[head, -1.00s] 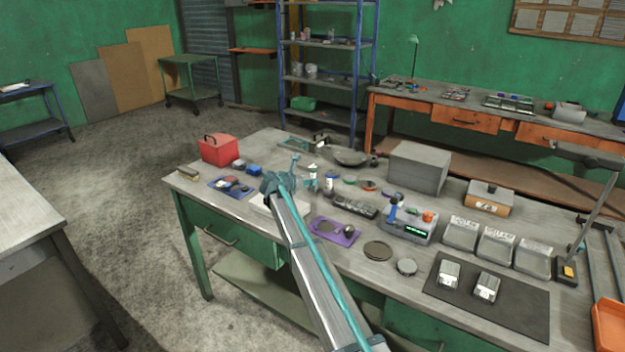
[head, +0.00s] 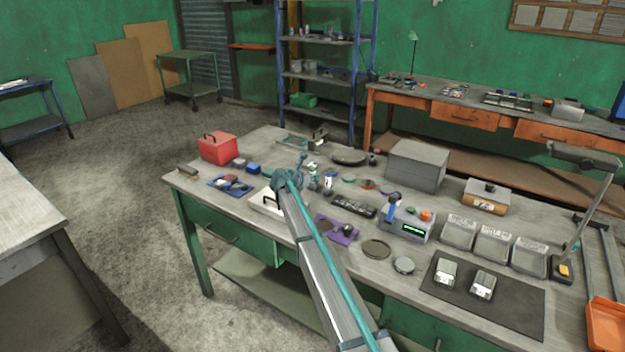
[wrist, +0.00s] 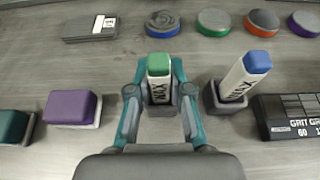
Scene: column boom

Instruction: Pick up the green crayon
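The green crayon (wrist: 158,66) has a green top and a pale body lettered WAX. In the wrist view it stands upright at the middle, between the two fingers of my gripper (wrist: 159,80). The fingers are spread along its left and right sides, close to it. Contact is not clear. A grey base seems to be under the crayon, partly hidden. In the head view my gripper (head: 290,178) is over the workbench, beside the small upright items.
A blue crayon (wrist: 256,64) stands in a grey holder close to the right finger. A purple block (wrist: 72,107) lies left. Coloured round discs (wrist: 213,22) line the back. A dark grit box (wrist: 291,116) is at right. A red box (head: 217,149) stands at the bench's left.

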